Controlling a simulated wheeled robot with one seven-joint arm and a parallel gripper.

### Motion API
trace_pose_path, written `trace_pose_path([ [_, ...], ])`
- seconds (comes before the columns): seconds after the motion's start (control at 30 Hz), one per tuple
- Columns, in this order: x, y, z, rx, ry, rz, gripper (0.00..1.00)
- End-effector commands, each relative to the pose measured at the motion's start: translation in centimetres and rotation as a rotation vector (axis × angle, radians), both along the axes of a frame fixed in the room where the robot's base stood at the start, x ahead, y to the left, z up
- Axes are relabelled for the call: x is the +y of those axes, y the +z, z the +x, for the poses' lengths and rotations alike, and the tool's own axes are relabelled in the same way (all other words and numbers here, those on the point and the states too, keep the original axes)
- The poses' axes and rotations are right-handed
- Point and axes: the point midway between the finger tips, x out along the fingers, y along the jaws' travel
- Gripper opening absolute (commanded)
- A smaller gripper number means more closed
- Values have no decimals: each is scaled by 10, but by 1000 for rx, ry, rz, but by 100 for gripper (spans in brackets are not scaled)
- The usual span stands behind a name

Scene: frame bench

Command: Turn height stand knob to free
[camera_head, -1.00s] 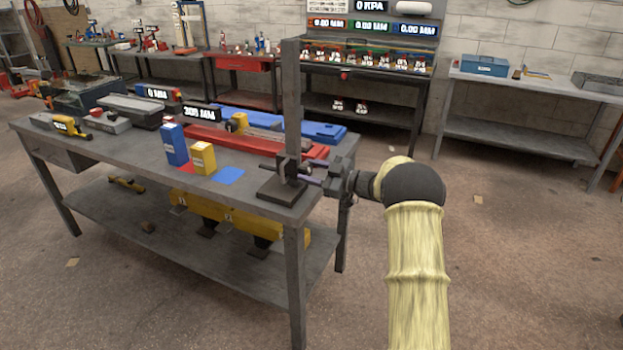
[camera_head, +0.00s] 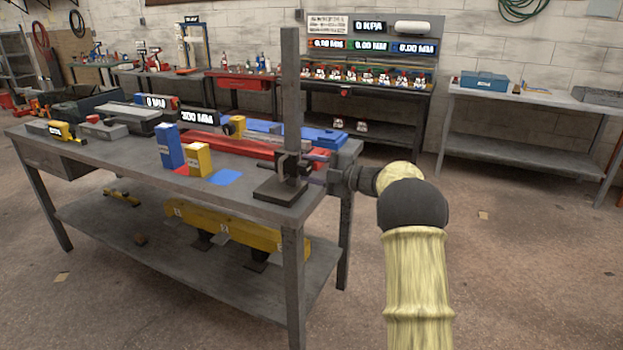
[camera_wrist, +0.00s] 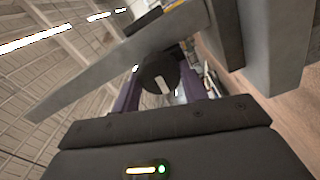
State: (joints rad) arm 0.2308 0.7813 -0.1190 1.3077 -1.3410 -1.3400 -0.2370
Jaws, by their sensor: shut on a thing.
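The height stand is a tall dark grey post (camera_head: 290,100) on a square base plate (camera_head: 280,193), at the near right corner of the bench. A dark clamp block sits low on the post. In the wrist view its round dark knob (camera_wrist: 157,68) carries a pale mark, which points roughly toward my gripper's palm. My gripper (camera_wrist: 161,82) has its two purple fingers on either side of the knob and is shut on it. In the head view my gripper (camera_head: 318,168) reaches in from the right of the post. The knob is hidden there by the clamp and my wrist.
A blue box (camera_head: 170,146) and a yellow box (camera_head: 198,160) stand left of the stand on the bench (camera_head: 110,178). A red rail (camera_head: 225,143) and a blue rail (camera_head: 262,133) lie behind. The floor to the right is open.

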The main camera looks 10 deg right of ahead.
Motion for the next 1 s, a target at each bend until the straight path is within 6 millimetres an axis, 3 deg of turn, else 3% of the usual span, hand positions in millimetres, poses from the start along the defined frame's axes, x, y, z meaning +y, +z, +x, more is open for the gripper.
trace_pose_path([
  [0.7, -1, 0, 0, -89, 1, -67, 20],
  [0.73, -1, 0, 0, -89, 1, -67, 45],
  [0.83, 0, 0, 0, -89, 1, -67, 64],
  [1.0, 0, 0, 0, -89, 0, -66, 65],
])
